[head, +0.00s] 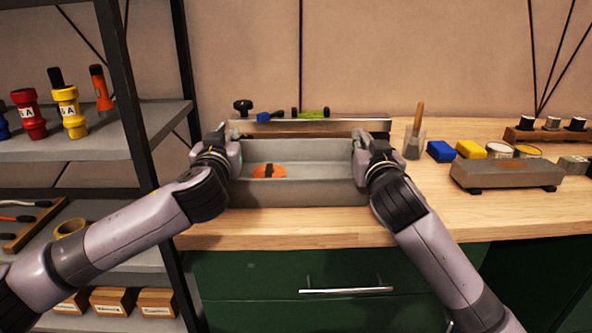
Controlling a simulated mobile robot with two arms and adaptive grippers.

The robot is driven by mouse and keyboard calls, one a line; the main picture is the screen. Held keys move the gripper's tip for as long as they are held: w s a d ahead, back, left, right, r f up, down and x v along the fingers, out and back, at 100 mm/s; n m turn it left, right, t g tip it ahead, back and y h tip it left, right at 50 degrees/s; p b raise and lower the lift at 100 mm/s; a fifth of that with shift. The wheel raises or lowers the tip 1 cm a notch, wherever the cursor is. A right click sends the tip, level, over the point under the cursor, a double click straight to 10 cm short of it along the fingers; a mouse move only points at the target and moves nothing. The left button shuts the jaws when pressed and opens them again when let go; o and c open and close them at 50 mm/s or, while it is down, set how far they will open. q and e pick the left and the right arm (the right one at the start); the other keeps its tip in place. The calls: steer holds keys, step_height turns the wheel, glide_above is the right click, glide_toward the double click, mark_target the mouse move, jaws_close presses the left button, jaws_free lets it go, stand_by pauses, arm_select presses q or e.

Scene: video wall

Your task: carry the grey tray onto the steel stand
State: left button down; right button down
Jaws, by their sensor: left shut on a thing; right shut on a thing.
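The grey tray (305,194) is an open rectangular box in the middle of the head view, at the front part of the wooden bench. An orange round item with a dark part (268,171) lies in it. My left gripper (228,146) is shut on the tray's left end, and my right gripper (368,150) on its right end. The tray looks level; I cannot tell whether its underside touches the bench. A low grey block-like stand on dark feet (505,175), apparently the steel stand, is on the bench at right, with a bare top.
Behind the tray is a metal-faced ledge (310,126) with small tools. A black-framed shelf (120,130) stands left. Bare bench (430,205) lies right of the tray.

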arm_select(q)
steer(key=shift+r, duration=0.15)
arm_select(e)
steer(key=shift+r, duration=0.15)
